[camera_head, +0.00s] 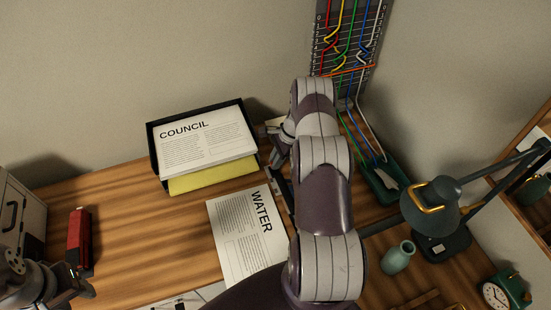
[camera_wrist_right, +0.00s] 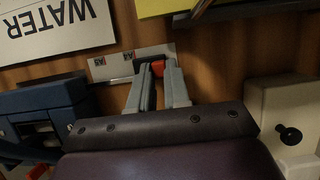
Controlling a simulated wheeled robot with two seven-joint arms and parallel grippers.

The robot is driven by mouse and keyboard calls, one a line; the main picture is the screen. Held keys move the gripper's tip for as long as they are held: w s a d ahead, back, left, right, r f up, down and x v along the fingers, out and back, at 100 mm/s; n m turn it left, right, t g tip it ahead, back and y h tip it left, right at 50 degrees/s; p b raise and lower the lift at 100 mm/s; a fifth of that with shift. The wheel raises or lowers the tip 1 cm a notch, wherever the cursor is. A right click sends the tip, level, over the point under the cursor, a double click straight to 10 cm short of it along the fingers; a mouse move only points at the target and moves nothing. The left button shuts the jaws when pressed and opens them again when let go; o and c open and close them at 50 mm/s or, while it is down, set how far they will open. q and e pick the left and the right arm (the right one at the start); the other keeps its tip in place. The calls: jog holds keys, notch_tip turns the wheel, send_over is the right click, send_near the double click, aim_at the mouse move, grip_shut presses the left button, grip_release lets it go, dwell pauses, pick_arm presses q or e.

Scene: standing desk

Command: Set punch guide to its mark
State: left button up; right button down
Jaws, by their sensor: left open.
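In the right wrist view a pale metal strip with small red and dark marks (camera_wrist_right: 112,66) lies on the wooden desk. A small red piece (camera_wrist_right: 158,68), apparently the punch guide, sits at the strip's right part. My right gripper (camera_wrist_right: 159,76) has its fingertips on either side of the red piece, which fills the gap between them. In the head view my right gripper (camera_head: 274,134) is beside the paper tray, partly hidden by my arm, and the guide cannot be made out. A dark blue device (camera_wrist_right: 45,103) is left of the fingers. My left gripper (camera_head: 80,290) is open and empty at bottom left.
A black tray (camera_head: 151,150) holds COUNCIL papers and a yellow sheet. A WATER sheet (camera_head: 240,240) lies in front of it. A red stapler-like object (camera_head: 79,240) is left. Bare desk (camera_head: 135,235) shows left of centre.

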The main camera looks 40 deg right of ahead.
jog(key=c, duration=1.1)
grip_release()
jog(key=shift+w, duration=0.15)
jog(key=shift+d, duration=0.1)
jog(key=v, duration=1.2)
jog(key=shift+r, duration=0.35)
